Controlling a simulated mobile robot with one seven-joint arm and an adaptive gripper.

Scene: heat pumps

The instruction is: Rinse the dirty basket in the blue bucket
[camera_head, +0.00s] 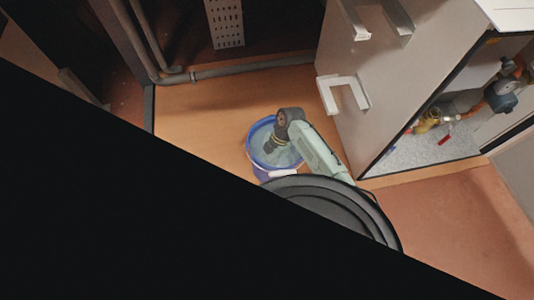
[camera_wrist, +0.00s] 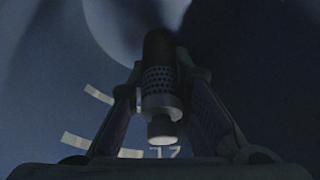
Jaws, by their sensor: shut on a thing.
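The blue bucket (camera_head: 253,156) stands on the orange-brown floor in the head view, with pale water in it. My arm reaches over its right rim, and my gripper points down into the bucket, its fingers hidden there. In the dark wrist view my gripper (camera_wrist: 160,105) is shut on the basket (camera_wrist: 158,80), a small dark cylinder with a perforated middle and a pale lower end. Bluish surroundings fill that view. Whether dirt is on the basket is too dark to tell.
A grey cabinet (camera_head: 385,75) with white handles stands right of the bucket. Grey pipes (camera_head: 230,72) run along the back. Floor left of the bucket (camera_head: 200,125) is clear. Black covers the lower left.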

